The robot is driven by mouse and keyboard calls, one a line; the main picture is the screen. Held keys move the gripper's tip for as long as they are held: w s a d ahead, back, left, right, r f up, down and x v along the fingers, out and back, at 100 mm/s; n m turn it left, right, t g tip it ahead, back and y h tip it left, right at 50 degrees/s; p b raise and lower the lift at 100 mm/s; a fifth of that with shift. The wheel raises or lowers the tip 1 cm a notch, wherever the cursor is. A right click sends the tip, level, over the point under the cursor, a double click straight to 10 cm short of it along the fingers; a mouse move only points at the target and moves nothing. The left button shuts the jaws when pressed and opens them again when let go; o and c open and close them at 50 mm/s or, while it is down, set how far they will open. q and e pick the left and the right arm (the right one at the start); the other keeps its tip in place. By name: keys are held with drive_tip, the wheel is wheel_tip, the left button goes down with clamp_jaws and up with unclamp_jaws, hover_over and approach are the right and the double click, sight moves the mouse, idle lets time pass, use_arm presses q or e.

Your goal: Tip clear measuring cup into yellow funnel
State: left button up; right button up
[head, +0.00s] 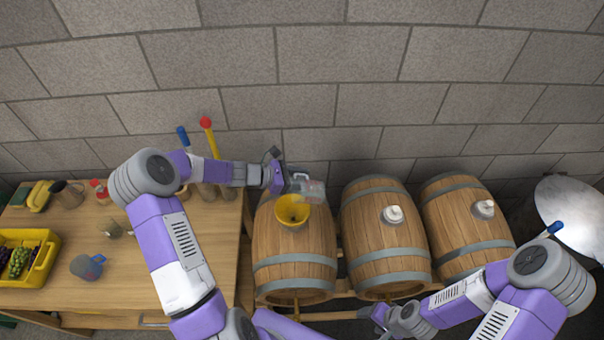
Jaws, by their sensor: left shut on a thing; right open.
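The yellow funnel (292,210) sits upright on top of the leftmost barrel (295,250). The clear measuring cup (309,189) is held just above and slightly right of the funnel, and it looks tilted. A faint pinkish tint shows in it; I cannot tell how much it holds. My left gripper (286,180) is shut on the measuring cup at its left side. My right gripper (378,317) is open and low in front of the barrels, away from the cup and funnel.
Two more barrels (385,245) with white bungs stand to the right. A wooden table (130,270) at left holds a yellow crate (50,262) of grapes, a grey-blue jug (88,267) and other vessels. A metal dome (570,212) stands at far right. A block wall closes the back.

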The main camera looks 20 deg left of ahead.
use_arm(q)
drive_tip(key=g+y+p, duration=0.1)
drive_tip(key=p, duration=0.1)
drive_tip(key=r+g+y+p, duration=0.1)
drive_tip(key=y, duration=0.1)
drive_tip(key=g+y+p, duration=0.1)
drive_tip(key=y+p, duration=0.1)
drive_tip(key=shift+d+r+g+p, duration=0.1)
drive_tip(key=shift+r+g+p, duration=0.2)
drive_tip(key=shift+r, duration=0.05)
drive_tip(key=shift+r+g+y, duration=0.3)
drive_tip(key=shift+g+y, duration=0.35)
drive_tip(key=shift+y, duration=0.35)
drive_tip(key=shift+r+g+y, duration=0.3)
drive_tip(key=shift+g+y, duration=0.4)
drive_tip(key=shift+y, duration=0.3)
drive_tip(key=shift+r+g+y, duration=0.3)
drive_tip(key=shift+g+y, duration=0.35)
drive_tip(key=shift+y, duration=0.35)
drive_tip(key=shift+a, duration=0.2)
drive_tip(key=shift+d, duration=0.1)
